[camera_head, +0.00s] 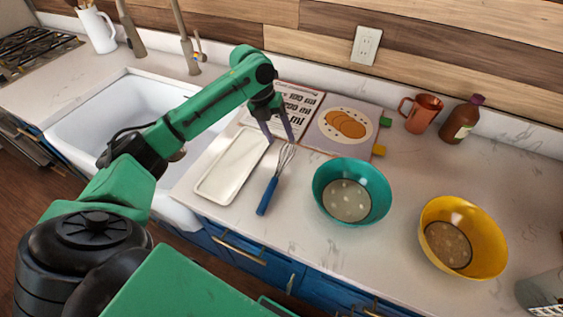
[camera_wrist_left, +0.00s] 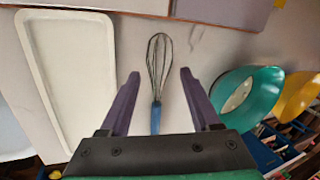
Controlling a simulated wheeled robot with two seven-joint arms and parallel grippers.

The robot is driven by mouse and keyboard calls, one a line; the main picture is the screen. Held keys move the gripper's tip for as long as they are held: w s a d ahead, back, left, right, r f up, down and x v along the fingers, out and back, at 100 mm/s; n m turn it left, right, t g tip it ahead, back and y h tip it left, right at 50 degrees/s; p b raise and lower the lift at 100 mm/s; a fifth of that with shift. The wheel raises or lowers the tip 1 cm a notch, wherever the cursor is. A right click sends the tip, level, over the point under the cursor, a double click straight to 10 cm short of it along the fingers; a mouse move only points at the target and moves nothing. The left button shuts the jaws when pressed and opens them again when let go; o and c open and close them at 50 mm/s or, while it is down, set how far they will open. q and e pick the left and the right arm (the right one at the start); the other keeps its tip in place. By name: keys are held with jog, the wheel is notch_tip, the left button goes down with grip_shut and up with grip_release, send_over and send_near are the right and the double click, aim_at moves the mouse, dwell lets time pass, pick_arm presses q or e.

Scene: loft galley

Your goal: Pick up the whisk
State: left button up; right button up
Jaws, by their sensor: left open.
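The whisk (camera_head: 268,194) has a blue handle and a wire head, and lies on the counter between the white tray and the teal bowl. In the left wrist view the whisk (camera_wrist_left: 156,112) lies between the two finger lines, with part of its handle hidden behind the gripper body. My left gripper (camera_head: 280,136) is open above the whisk's wire head in the head view, its purple fingers pointing down. In the left wrist view the left gripper (camera_wrist_left: 160,76) has one finger on each side of the whisk, apart from it. My right gripper is not in view.
A white tray (camera_head: 207,187) lies left of the whisk. A teal bowl (camera_head: 322,197) and a yellow bowl (camera_head: 496,233) stand to the right. An open cookbook (camera_head: 312,140) lies behind. A sink (camera_head: 75,127) is at left. The counter is clear between whisk and teal bowl.

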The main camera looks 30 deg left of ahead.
aim_at(285, 147)
pick_arm(q)
jog(key=p+x, duration=0.2)
jog(key=x, duration=0.3)
jog(key=shift+w+d+f+p, duration=0.1)
jog(key=shift+f+p, duration=0.05)
jog(key=shift+p, duration=0.15)
jog(key=shift+f, duration=0.35)
grip_shut()
jog(key=shift+r, duration=0.1)
notch_tip(285, 147, up, 20)
jog(key=b, duration=0.4)
